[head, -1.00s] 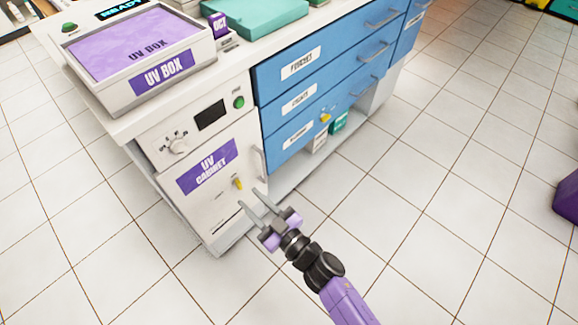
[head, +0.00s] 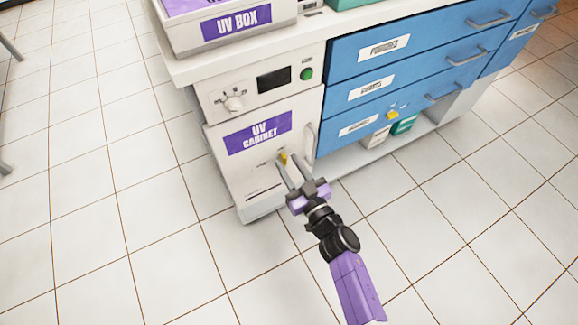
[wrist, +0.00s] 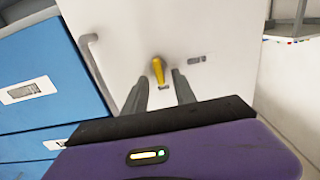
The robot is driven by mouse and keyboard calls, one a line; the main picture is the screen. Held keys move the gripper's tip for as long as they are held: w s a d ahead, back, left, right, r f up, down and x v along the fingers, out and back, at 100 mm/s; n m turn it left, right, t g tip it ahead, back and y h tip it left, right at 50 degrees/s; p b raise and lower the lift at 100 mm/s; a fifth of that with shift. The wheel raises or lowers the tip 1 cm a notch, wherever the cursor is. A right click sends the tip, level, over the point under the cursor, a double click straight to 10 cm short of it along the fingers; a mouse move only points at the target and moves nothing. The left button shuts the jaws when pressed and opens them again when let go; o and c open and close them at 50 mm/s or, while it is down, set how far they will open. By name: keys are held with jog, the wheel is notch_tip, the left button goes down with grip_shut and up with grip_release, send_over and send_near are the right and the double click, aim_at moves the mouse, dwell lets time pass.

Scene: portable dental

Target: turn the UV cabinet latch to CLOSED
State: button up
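The UV cabinet (head: 240,178) is a white unit with a purple "UV CABINET" label on its door. Its yellow latch (head: 283,158) sits on the lower right of the door, near the vertical handle (head: 310,143). In the wrist view the latch (wrist: 158,70) stands nearly upright, slightly tilted, with small dark markings below and beside it, too small to read. My gripper (head: 292,166) is open and empty in front of the door. Its fingers (wrist: 159,92) are spread on either side of the latch's line in the wrist view; I see no contact.
A control panel with a knob (head: 235,103) and green button (head: 306,74) is above the door. The UV box (head: 235,25) is on top. The tiled floor in front is clear.

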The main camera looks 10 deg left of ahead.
jog(key=shift+w+a, duration=0.2)
grip_shut()
